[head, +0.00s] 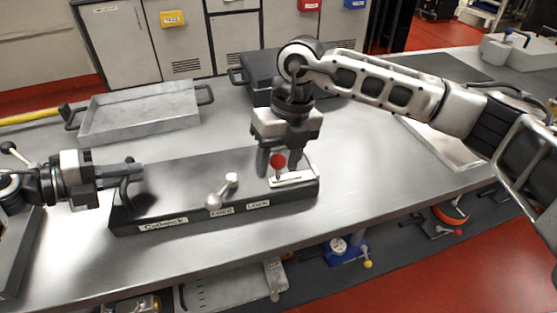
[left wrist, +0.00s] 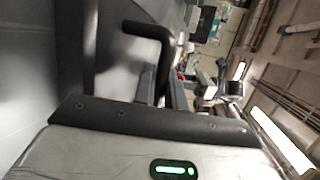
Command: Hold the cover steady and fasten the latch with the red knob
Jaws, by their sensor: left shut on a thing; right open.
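The dark cover (head: 180,180) is a long low box on the metal table, with labels along its front that read like FREE and LOCK. My left gripper (head: 132,172) is shut on the black handle (head: 124,192) at the cover's left end. The handle also shows in the left wrist view (left wrist: 150,32), running up to my left gripper's fingers. The red knob (head: 278,161) stands above a pale plate (head: 293,179) at the cover's right end. My right gripper (head: 279,165) points down, open, with its fingers beside the knob; contact cannot be told.
A silver lever with a round end (head: 213,201) sits on the cover's front, left of the red knob. A grey metal tray (head: 140,112) and a dark case (head: 258,70) stand behind. The table right of the cover (head: 370,150) is clear.

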